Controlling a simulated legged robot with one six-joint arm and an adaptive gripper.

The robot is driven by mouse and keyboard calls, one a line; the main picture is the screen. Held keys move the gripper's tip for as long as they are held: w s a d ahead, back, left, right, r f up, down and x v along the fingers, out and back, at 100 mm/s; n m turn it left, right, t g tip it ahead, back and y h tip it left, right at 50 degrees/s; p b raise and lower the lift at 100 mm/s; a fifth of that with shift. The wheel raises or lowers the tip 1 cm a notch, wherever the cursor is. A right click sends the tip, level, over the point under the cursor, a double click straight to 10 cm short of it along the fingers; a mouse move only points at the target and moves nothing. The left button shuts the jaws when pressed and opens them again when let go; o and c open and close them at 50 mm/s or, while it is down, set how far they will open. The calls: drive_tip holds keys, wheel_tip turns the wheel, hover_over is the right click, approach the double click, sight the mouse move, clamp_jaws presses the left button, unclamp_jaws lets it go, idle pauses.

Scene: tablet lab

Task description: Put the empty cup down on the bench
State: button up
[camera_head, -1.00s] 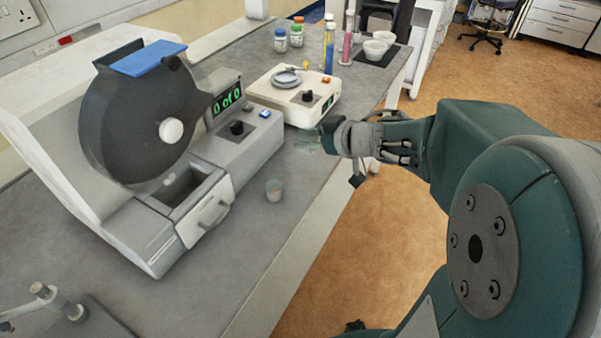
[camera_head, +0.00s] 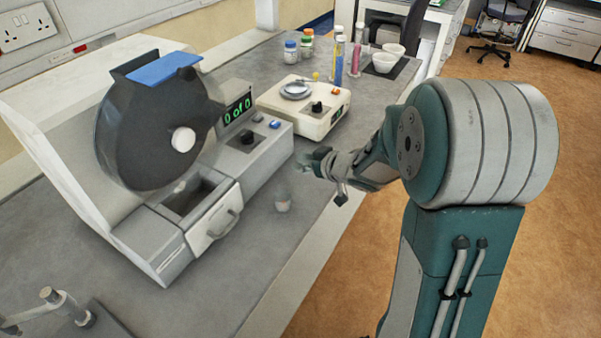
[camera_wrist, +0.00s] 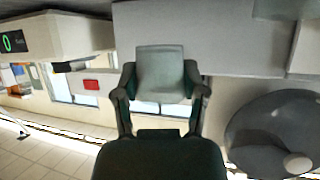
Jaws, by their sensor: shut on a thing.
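My gripper (camera_head: 312,163) is over the bench (camera_head: 335,185), in front of the white balance. In the wrist view, its two fingers (camera_wrist: 160,92) are shut on a pale translucent cup (camera_wrist: 160,68), one on each side. The cup looks empty, and I see clear space between it and the bench surface in neither view for certain. In the head view it is faint at the fingertips.
The counting machine (camera_head: 210,165), with a black disc and an open front drawer (camera_head: 214,221), fills the left. The white balance (camera_head: 302,108) is behind my gripper. Bottles, tubes and white bowls (camera_head: 390,52) stand at the back. Bare bench lies nearer, right of the drawer.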

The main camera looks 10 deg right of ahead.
sight(301, 181)
drive_tip(key=shift+w+a+f, duration=0.25)
drive_tip(key=shift+w+f, duration=0.75)
drive_tip(key=shift+f, duration=0.25)
drive_tip(key=shift+w+f, duration=0.2)
drive_tip(key=shift+f, duration=1.55)
drive_tip(key=o, duration=0.8)
drive_tip(key=shift+f, duration=0.1)
